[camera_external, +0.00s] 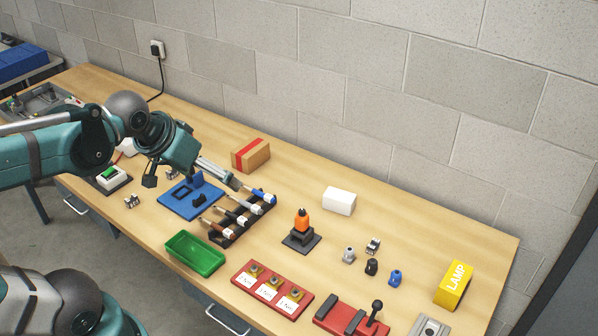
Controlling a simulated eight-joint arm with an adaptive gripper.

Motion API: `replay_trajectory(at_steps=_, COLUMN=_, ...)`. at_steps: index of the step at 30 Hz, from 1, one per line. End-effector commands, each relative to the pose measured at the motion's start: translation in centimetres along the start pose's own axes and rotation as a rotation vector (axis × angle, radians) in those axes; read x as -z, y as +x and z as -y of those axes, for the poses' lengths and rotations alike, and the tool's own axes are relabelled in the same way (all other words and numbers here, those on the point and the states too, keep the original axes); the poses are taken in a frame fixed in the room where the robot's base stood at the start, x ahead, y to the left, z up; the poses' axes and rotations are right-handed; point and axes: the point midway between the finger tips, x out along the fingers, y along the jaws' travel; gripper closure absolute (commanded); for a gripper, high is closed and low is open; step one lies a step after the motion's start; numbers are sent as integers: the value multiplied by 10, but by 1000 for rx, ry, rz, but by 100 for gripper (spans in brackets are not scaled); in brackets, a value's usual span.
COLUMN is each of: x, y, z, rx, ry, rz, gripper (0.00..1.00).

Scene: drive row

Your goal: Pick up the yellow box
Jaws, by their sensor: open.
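The yellow box (454,285) stands at the right end of the wooden workbench, with "LAMP" printed in white on its side. My gripper (236,184) is at the left-middle of the bench, above the black tool rack, far to the left of the yellow box. It is open, small in the picture and partly mixed with the tools behind it; I see nothing held in it. The yellow box is fully in view and nothing touches it.
Between my gripper and the box stand an orange-topped device (301,228), a white box (339,200) and several small parts. A red block with a lever (352,318) and a grey piece (428,327) lie nearer the front. A block wall runs behind the bench.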

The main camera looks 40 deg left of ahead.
Motion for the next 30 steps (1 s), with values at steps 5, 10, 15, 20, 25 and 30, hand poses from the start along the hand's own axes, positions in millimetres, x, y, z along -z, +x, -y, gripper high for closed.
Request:
replay_trajectory(at_steps=5, x=19, y=3, z=-13, rx=-14, ry=-58, rz=25, gripper=13)
replay_trajectory(at_steps=10, x=41, y=9, z=-30, rx=-26, ry=-138, rz=58, gripper=13)
replay_trajectory(at_steps=15, x=62, y=17, z=-49, rx=-34, ry=-220, rz=93, gripper=13)
replay_trajectory(at_steps=20, x=82, y=26, z=-68, rx=-37, ry=-297, rz=127, gripper=13)
replay_trajectory(at_steps=25, x=101, y=38, z=-90, rx=-36, ry=-378, rz=163, gripper=13)
replay_trajectory(at_steps=30, x=119, y=51, z=-114, rx=-30, ry=-458, rz=199, gripper=13)
